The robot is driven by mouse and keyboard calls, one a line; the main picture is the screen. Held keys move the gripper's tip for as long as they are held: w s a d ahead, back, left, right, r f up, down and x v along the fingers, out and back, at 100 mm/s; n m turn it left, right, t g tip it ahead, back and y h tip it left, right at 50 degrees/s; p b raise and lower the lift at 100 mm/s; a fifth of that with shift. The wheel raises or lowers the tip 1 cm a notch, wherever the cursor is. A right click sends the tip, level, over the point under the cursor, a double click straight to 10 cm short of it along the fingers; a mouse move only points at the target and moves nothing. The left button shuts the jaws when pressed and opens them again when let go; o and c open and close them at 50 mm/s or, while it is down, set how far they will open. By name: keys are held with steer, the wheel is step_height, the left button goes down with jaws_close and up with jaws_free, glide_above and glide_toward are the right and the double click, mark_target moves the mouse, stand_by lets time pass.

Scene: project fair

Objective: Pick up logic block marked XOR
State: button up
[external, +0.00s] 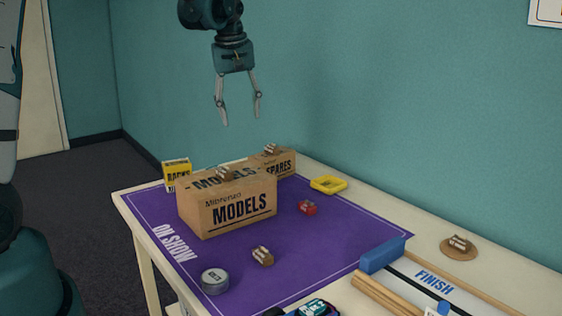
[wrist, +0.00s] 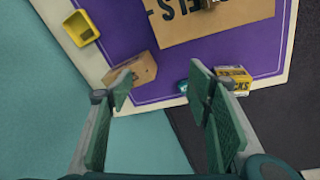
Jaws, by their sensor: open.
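Small brown blocks with pale tops show in the external view: one on the MODELS box (external: 225,174), one on the SPARES box (external: 271,149), one on the purple cloth (external: 262,256) and one on a round wooden disc (external: 460,241). Their markings are too small to read, so I cannot tell which is XOR. My gripper (external: 241,121) is open and empty, pointing down high above the boxes near the wall. In the wrist view its two fingers are spread (wrist: 160,88), with nothing between them and the SPARES box (wrist: 138,70) beyond.
The large MODELS carton (external: 228,208) stands on the purple cloth beside the smaller SPARES carton (external: 284,164). A yellow box (external: 176,174), yellow tray (external: 328,185), red item (external: 307,208) and grey round tin (external: 214,281) stand around. A blue-ended FINISH track (external: 434,282) lies front right.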

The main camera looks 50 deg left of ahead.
steer(key=w+a+f+n+g, duration=0.1)
steer(key=a+f+n, duration=0.2)
steer(key=a+f, duration=0.65)
steer(key=n+h, duration=0.1)
steer(key=n, duration=0.1)
glide_above(213, 167)
steer(key=shift+g, duration=0.4)
step_height(213, 167, down, 7)
steer(key=shift+w+d+f, duration=0.1)
steer(key=shift+f, duration=0.15)
steer(key=shift+f, duration=1.15)
steer(key=shift+f, duration=0.15)
steer(key=shift+f+b, duration=0.6)
steer(key=shift+f, duration=1.85)
steer(key=c, duration=1)
